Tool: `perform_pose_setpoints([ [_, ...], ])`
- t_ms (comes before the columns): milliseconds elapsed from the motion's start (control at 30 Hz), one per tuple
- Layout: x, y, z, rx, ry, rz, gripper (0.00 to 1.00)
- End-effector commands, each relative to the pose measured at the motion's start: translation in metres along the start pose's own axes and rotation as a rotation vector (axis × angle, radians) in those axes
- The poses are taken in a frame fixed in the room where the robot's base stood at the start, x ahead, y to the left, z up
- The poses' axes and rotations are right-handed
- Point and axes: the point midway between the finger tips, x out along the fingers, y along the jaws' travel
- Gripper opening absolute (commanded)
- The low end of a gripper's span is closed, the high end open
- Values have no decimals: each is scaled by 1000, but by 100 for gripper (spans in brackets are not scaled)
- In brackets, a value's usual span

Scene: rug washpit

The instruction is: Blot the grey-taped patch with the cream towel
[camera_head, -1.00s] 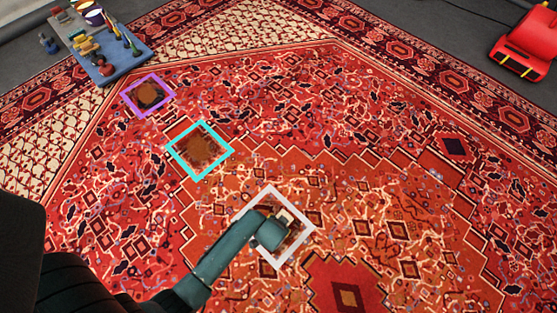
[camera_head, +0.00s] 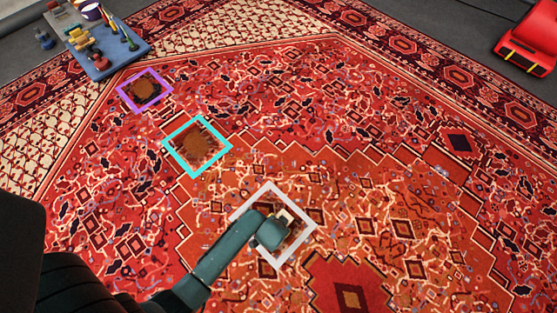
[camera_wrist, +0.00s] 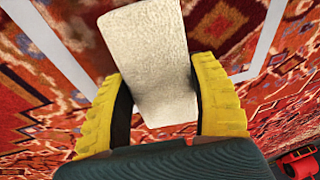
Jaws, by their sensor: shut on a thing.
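The grey-taped patch (camera_head: 301,222) is a square of pale grey tape on the red rug, low and right of the middle in the head view. The tape also shows in the wrist view (camera_wrist: 48,44). My gripper (camera_head: 284,219) is over this square and hides much of its inside. In the wrist view my gripper (camera_wrist: 160,100) has its yellow fingers shut on the cream towel (camera_wrist: 150,55), a pale folded block. Only a small bit of the towel shows in the head view (camera_head: 286,214). I cannot tell whether the towel touches the rug.
A cyan-taped square (camera_head: 222,158) and a purple-taped square (camera_head: 168,93), each around a brown stain, lie up and left. A blue tray (camera_head: 128,58) with several tools is at the top left. A red machine (camera_head: 528,45) stands at the top right. The rug between is flat and clear.

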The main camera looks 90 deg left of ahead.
Motion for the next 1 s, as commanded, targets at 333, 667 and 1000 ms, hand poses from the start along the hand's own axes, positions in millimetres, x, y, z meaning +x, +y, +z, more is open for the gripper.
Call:
perform_pose_setpoints([
  [333, 6, 1, 1, 0, 1, 0, 32],
  [667, 10, 1, 2, 0, 1, 0, 32],
  [1000, 9, 1, 2, 0, 1, 0, 32],
])
